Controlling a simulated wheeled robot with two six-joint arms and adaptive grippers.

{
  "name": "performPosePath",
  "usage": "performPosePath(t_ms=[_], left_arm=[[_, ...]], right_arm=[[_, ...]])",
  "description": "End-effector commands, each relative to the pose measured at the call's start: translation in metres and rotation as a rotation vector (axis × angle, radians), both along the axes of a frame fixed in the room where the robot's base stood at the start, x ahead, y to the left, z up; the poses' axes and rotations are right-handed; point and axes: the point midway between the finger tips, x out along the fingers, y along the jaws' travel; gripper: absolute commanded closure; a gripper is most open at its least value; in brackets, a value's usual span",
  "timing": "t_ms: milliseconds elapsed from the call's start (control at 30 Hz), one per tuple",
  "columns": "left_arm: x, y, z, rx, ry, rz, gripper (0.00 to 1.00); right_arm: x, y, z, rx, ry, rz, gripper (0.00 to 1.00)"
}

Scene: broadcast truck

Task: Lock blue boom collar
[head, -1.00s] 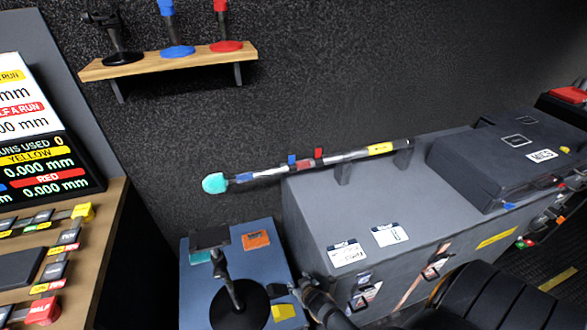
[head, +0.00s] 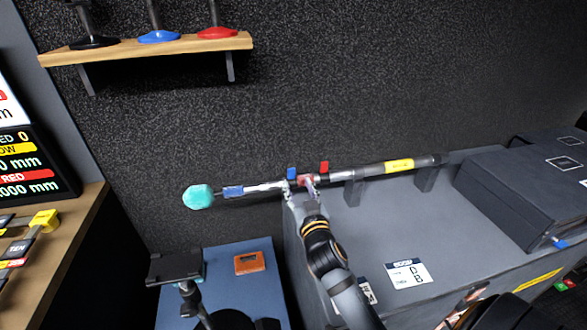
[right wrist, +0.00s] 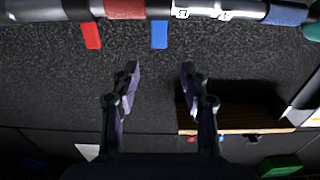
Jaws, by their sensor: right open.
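The boom pole (head: 340,176) lies along the wall on brackets, with a teal tip (head: 198,197) at its left end. The blue collar's tab (head: 292,173) stands up from the pole, left of a red tab (head: 324,167). In the right wrist view, the blue tab (right wrist: 159,35) is ahead of the gap between my fingertips, and the red tab (right wrist: 91,36) is to its left. My right gripper (head: 299,186) is open at the pole, close to the blue tab. In the wrist view its fingers (right wrist: 160,72) are empty and apart from the tab. My left gripper is out of view.
A grey case (head: 365,235) sits below and right of the pole, with a dark box (head: 520,195) on it. A wooden shelf (head: 150,47) is above. A blue surface (head: 225,275) with an orange item (head: 249,263) and a phone-like stand (head: 176,268) is at lower left.

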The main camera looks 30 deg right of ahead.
Motion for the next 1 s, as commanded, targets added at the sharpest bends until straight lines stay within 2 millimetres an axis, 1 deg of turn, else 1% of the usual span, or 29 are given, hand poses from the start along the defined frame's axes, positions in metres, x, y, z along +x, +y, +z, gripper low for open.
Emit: performPosePath(t_ms=[67, 167, 300, 400, 533, 800, 867, 1000], left_arm=[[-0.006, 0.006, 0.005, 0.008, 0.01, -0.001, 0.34], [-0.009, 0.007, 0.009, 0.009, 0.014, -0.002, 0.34], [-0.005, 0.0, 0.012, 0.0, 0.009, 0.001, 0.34], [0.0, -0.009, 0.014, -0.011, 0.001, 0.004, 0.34], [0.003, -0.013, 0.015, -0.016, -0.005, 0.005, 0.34], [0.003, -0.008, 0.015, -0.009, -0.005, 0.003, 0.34], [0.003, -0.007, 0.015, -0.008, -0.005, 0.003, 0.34], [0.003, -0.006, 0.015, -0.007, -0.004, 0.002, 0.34]], right_arm=[[0.015, -0.004, 0.004, -0.004, -0.002, 0.0, 0.55], [0.037, -0.01, 0.004, -0.003, -0.001, 0.0, 0.55], [0.064, -0.017, 0.003, -0.001, 0.0, 0.0, 0.55], [0.078, -0.02, 0.002, -0.002, 0.001, 0.001, 0.55], [0.088, -0.023, 0.0, -0.001, 0.002, 0.0, 0.55], [0.09, -0.023, 0.0, -0.001, 0.002, 0.001, 0.55], [0.09, -0.023, 0.0, -0.001, 0.002, 0.001, 0.61], [0.09, -0.023, 0.0, -0.001, 0.002, 0.001, 0.81]])
